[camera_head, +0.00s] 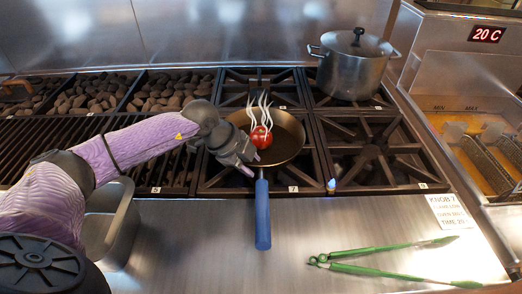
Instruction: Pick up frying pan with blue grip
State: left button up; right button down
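The frying pan (287,144) sits on a front burner of the stove, with its long blue grip (262,214) pointing toward me over the steel front ledge. A red tomato-like item (261,137) with white steam-like wisps lies in the pan. My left gripper (252,164) is over the pan's near left edge, close to where the grip joins the pan. It hides that part of the rim. I cannot tell whether it touches the pan or how far its fingers are apart. My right gripper is not in view.
A steel pot (352,72) with a lid stands on the back right burner. Green-handled tongs (385,262) lie on the front ledge at right. A metal container (122,222) stands at left below my arm. A fryer with baskets (480,165) is at the right.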

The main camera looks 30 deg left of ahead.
pick_arm(q)
grip_shut()
jog(key=shift+r, duration=0.1)
dwell(1.1)
